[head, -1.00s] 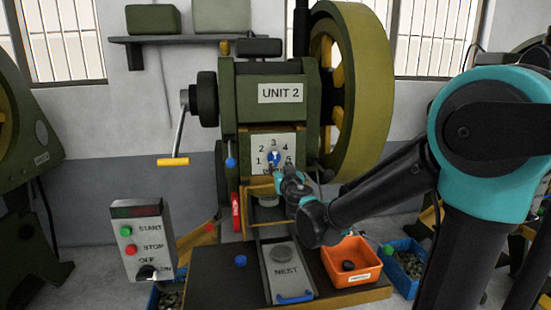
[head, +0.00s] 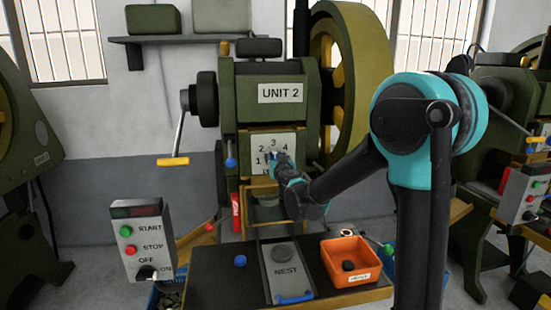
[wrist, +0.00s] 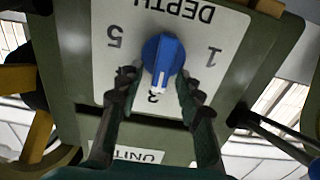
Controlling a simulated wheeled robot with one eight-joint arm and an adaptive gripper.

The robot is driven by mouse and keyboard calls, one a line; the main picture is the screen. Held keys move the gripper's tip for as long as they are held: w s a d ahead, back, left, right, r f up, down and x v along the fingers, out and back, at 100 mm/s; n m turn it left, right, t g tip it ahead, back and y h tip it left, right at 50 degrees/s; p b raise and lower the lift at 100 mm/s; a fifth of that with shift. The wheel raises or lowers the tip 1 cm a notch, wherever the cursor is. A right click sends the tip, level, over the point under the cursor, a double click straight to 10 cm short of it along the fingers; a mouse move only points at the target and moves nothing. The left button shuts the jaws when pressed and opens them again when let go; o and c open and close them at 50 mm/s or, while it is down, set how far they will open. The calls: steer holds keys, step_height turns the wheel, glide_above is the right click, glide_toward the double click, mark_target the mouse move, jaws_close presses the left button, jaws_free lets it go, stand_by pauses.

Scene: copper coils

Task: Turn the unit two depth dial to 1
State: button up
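The unit two depth dial (wrist: 162,55) is a blue knob on a white numbered plate (wrist: 110,40), which shows upside down in the wrist view. Its white pointer mark faces the 3, which is partly covered. The 1 is to the right of the knob and the 5 to the left; the 2 and 4 are hidden behind my fingers. My gripper (wrist: 157,78) is open, with one finger on each side of the knob and a gap at the left finger. In the head view, my gripper (head: 276,160) is in front of the plate (head: 258,143) and covers most of the dial.
The green UNIT 2 press (head: 280,70) carries the plate. Below are the nest (head: 285,270), an orange bin (head: 350,262) and a blue knob (head: 240,261). A red handle (head: 236,211) hangs left of my gripper. A start/stop box (head: 142,240) stands at front left.

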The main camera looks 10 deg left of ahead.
jaws_close()
steer(key=shift+n, duration=0.3)
steer(key=n, duration=0.3)
steer(key=shift+s+a+f+n, duration=0.1)
steer(key=shift+a+n, duration=0.2)
steer(key=shift+a, duration=0.05)
steer(key=n, duration=0.5)
steer(key=f+n, duration=0.1)
steer(key=n, duration=0.4)
steer(key=a+f+n, duration=0.1)
steer(key=n, duration=0.4)
steer(key=shift+s+n, duration=0.2)
steer(key=shift+n, duration=0.1)
